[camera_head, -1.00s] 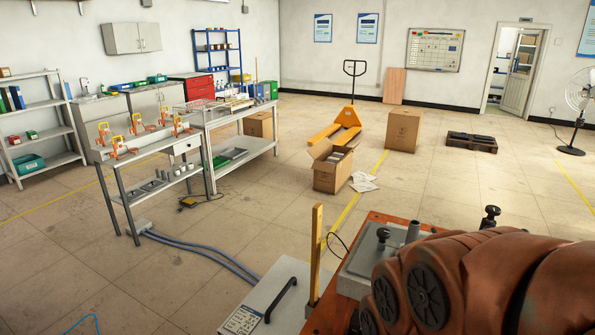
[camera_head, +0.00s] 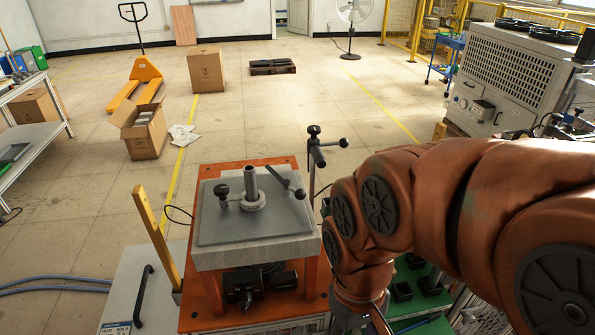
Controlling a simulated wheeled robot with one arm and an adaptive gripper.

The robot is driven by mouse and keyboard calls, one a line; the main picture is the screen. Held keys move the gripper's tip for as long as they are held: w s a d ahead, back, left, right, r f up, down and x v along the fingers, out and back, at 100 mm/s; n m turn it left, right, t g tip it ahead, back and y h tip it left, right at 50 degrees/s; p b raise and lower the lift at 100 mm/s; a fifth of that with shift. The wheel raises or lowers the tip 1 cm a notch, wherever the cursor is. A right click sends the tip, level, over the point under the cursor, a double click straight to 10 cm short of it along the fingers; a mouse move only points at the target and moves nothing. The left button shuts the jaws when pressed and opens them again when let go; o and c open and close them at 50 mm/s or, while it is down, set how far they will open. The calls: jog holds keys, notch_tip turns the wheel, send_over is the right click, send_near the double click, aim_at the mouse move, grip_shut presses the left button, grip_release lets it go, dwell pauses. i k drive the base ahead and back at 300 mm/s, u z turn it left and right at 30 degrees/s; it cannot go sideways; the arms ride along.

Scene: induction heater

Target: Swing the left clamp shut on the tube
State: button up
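A short grey upright tube (camera_head: 251,184) stands in a round collar (camera_head: 252,202) on a grey metal plate (camera_head: 230,229) on an orange bench. The left clamp (camera_head: 222,193), with a black knob, stands just left of the tube and low on the plate. Whether it touches the tube is too small to tell. A second dark bar clamp (camera_head: 286,183) with a black knob lies slanted to the right of the tube, apart from it. My brown arm fills the right side and bends down at the bottom centre.
A dark post with black knobs (camera_head: 315,157) stands behind the plate's right corner, close to my arm.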

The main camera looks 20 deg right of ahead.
aim_at(300, 195)
jog(key=u, duration=0.55)
jog(key=k, duration=0.65)
jog(key=u, duration=1.15)
jog(key=i, duration=0.7)
jog(key=u, duration=0.2)
